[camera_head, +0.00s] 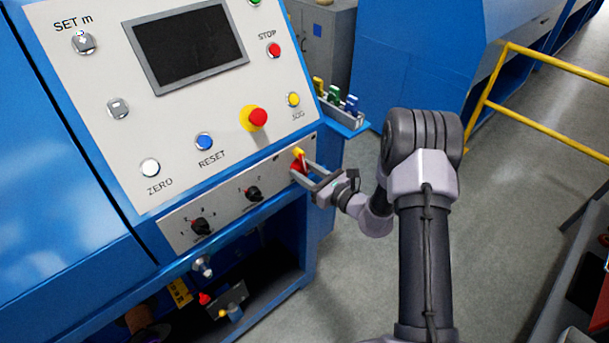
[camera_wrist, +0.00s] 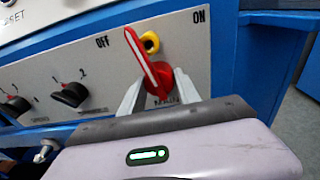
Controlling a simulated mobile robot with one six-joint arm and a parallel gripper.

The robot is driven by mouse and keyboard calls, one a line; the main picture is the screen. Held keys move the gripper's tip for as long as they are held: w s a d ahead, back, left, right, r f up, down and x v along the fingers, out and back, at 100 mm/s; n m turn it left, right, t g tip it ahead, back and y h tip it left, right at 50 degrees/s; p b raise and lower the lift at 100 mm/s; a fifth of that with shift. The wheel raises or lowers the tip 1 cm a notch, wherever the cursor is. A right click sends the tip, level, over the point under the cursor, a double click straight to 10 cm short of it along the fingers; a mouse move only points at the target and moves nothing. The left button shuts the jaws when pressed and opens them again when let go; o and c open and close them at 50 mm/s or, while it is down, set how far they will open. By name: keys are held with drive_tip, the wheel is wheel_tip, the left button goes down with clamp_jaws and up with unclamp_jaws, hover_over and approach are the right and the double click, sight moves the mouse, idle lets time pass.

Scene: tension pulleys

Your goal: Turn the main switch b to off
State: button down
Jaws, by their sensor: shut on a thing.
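The main switch (camera_wrist: 150,65) is a red rotary handle with a white stripe, on a yellow base (camera_wrist: 150,42) on the grey lower panel. In the wrist view its tip points up and a little left, between the OFF label (camera_wrist: 102,41) and the ON label (camera_wrist: 199,17), nearer OFF. In the head view the red switch (camera_head: 299,164) sits at the panel's right end, partly hidden by my gripper. My gripper (camera_head: 300,174) is at the switch, with its two fingers (camera_wrist: 157,92) on either side of the lower part of the handle, shut on it.
Two black selector knobs (camera_head: 201,227) (camera_head: 254,193) sit left of the switch on the same panel. Above are the red emergency button (camera_head: 254,117), blue RESET button (camera_head: 204,141) and a dark screen (camera_head: 187,47). A blue shelf with coloured items (camera_head: 335,98) juts out right of the panel. Floor is clear behind my arm.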

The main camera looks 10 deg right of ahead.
drive_tip(key=n+b, duration=0.2)
drive_tip(key=n, duration=0.1)
drive_tip(key=shift+f, duration=0.2)
drive_tip(key=shift+r+n+h+b, duration=0.15)
drive_tip(key=shift+n+h+b, duration=0.25)
drive_tip(key=shift+n+b, duration=1.2)
drive_tip(key=c, duration=0.9)
unclamp_jaws()
drive_tip(key=shift+r+t, duration=0.1)
drive_tip(key=shift+t, duration=0.2)
drive_tip(key=shift+s+d, duration=0.1)
drive_tip(key=p+v, duration=0.2)
drive_tip(key=v, duration=1.5)
drive_tip(key=shift+s+p, duration=0.1)
drive_tip(key=shift+p, duration=0.3)
